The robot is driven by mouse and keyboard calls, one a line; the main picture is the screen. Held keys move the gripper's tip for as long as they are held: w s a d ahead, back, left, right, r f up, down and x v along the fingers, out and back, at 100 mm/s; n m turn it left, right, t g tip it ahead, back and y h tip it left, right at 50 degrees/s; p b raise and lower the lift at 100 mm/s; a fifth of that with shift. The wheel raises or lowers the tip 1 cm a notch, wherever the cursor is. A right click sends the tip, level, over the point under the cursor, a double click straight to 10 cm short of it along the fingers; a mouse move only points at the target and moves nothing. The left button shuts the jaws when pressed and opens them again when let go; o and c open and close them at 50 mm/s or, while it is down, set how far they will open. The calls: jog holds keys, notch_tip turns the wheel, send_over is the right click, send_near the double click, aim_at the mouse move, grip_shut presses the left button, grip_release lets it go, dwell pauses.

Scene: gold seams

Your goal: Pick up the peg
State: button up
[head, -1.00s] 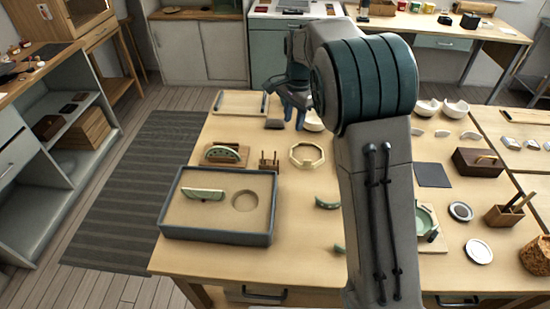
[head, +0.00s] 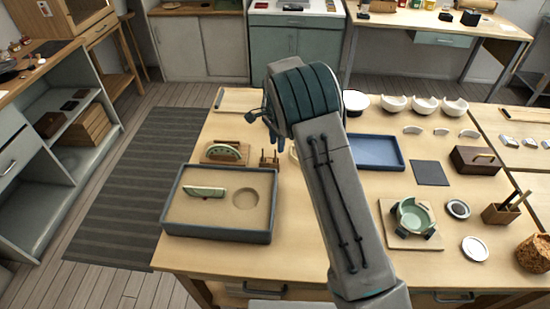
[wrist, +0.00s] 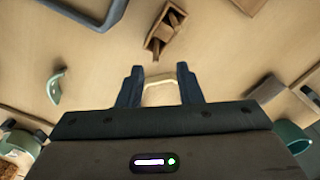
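A small wooden holder (head: 269,163) with short upright pegs stands right of the sand tray in the head view, partly hidden by my gripper. In the wrist view the holder (wrist: 152,40) is at top centre, with brown pegs (wrist: 175,18) in it. I cannot tell which single peg is meant. My gripper (wrist: 159,84) is open, its two dark fingers apart, with nothing held between them. The holder lies beyond the fingertips, apart from them. A pale octagonal frame (wrist: 160,92) shows below and between the fingers.
A grey-edged sand tray (head: 218,238) with a green shard (head: 205,192) is at the left front. A wooden stand with a green piece (head: 223,152) is behind it. A blue tray (head: 376,152) and a green bowl on a board (head: 411,217) are to the right.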

aim_at(276, 159)
jog(key=f, duration=0.1)
jog(key=f+p, duration=0.1)
jog(key=f, duration=0.3)
jog(key=shift+s+a+p, duration=0.2)
jog(key=shift+s+p, duration=0.1)
jog(key=shift+s, duration=0.1)
grip_shut()
